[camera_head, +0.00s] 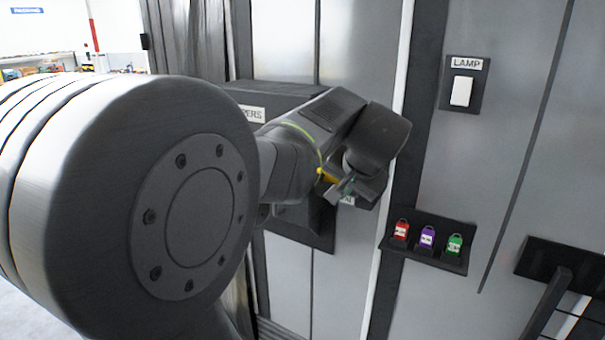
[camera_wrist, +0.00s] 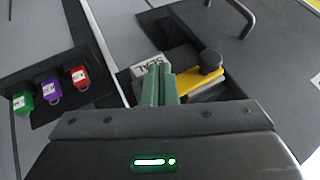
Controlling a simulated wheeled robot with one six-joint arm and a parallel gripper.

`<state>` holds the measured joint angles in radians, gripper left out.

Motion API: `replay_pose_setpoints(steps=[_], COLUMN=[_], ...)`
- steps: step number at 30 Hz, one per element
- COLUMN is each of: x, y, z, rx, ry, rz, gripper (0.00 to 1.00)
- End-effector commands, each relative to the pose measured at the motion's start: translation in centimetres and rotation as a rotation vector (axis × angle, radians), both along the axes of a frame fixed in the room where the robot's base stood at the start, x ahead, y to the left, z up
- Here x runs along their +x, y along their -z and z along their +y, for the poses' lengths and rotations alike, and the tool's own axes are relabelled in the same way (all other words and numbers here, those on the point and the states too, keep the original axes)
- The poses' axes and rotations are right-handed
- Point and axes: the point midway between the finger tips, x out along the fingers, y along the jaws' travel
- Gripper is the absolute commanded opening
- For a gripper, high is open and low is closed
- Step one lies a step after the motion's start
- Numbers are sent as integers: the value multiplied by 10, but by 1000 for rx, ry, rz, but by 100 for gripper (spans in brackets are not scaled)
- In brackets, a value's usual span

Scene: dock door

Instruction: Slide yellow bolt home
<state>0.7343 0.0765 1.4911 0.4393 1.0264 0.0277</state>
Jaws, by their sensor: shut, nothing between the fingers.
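The yellow bolt (camera_wrist: 202,79) is a flat yellow bar with a dark round knob (camera_wrist: 208,59) at its right end in the wrist view. A dark block covers part of it. A small yellow piece (camera_head: 325,174), probably the same bolt, shows beside my fingers in the head view; my arm hides the rest. My gripper (camera_wrist: 160,72) is shut and empty, its greenish fingers just left of the bolt and knob. Its tips overlap a white label reading "SEAL" (camera_wrist: 148,62). I cannot tell whether the fingers touch the bolt. The gripper also shows in the head view (camera_head: 348,188).
Right of the gripper in the head view, a dark shelf (camera_head: 428,258) holds red (camera_head: 401,230), purple (camera_head: 427,237) and green (camera_head: 454,244) tagged padlock-like items. A lamp switch (camera_head: 461,91) is above. A dark handle (camera_wrist: 240,15) stands out from a panel in the wrist view.

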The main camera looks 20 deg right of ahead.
Motion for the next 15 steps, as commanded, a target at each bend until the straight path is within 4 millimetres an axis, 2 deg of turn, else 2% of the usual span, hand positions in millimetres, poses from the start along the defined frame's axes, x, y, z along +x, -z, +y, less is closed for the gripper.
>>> replay_pose_setpoints(steps=[7, 15], x=[26, 34], y=[-4, -5], z=[16, 21], rx=[0, 0], ry=[-3, 0], rz=[1, 0], gripper=[0, 0])
